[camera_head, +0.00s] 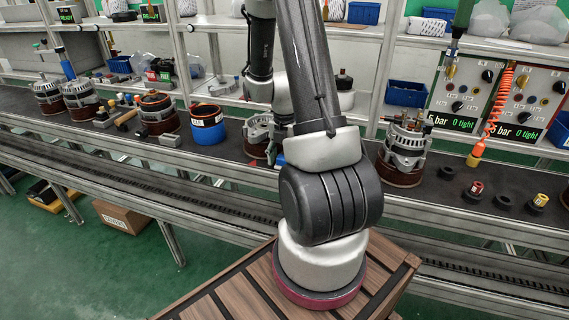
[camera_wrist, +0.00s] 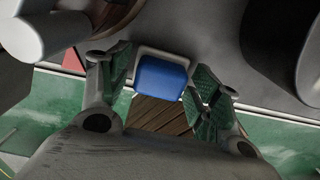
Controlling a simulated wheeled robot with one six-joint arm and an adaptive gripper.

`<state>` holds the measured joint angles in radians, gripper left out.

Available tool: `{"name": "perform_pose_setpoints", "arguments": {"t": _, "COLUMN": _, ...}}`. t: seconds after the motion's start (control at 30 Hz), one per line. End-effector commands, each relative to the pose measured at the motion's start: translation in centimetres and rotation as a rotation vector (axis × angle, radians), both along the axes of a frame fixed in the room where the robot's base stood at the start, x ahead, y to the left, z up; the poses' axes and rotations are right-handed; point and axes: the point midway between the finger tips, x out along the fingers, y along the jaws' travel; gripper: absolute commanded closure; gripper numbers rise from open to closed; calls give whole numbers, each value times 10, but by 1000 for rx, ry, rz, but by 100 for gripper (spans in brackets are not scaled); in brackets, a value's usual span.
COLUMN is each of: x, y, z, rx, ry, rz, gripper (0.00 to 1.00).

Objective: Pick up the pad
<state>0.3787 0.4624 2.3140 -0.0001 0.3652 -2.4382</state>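A blue block with a pale grey-white rim, which looks like the pad (camera_wrist: 163,77), lies near the dark bench edge in the wrist view. My gripper (camera_wrist: 160,88) is open, with one green-faced finger on each side of the blue block. Narrow gaps seem to show between the fingers and the block; I cannot tell whether the fingertips reach down beside it. In the head view, my arm hides the gripper, and only a small blue patch (camera_head: 280,160) shows beside the arm at the bench.
The dark conveyor bench (camera_head: 440,215) carries several alternator parts. A blue-banded ring (camera_head: 207,128) stands left of my arm and an alternator (camera_head: 401,155) stands right of it. In the wrist view, large dark and metallic parts crowd both upper sides. Pressure panels stand at the right.

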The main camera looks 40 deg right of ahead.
Motion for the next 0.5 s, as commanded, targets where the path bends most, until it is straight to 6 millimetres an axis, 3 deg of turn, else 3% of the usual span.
{"name": "perform_pose_setpoints", "arguments": {"t": 0.03, "x": 0, "y": 0, "z": 0, "rx": 0, "ry": 0, "rz": 0, "gripper": 52}}
{"name": "perform_pose_setpoints", "arguments": {"t": 0.2, "x": 0, "y": 0, "z": 0, "rx": 0, "ry": 0, "rz": 0, "gripper": 79}}
{"name": "perform_pose_setpoints", "arguments": {"t": 0.5, "x": 0, "y": 0, "z": 3, "rx": 0, "ry": -1, "rz": 0, "gripper": 79}}
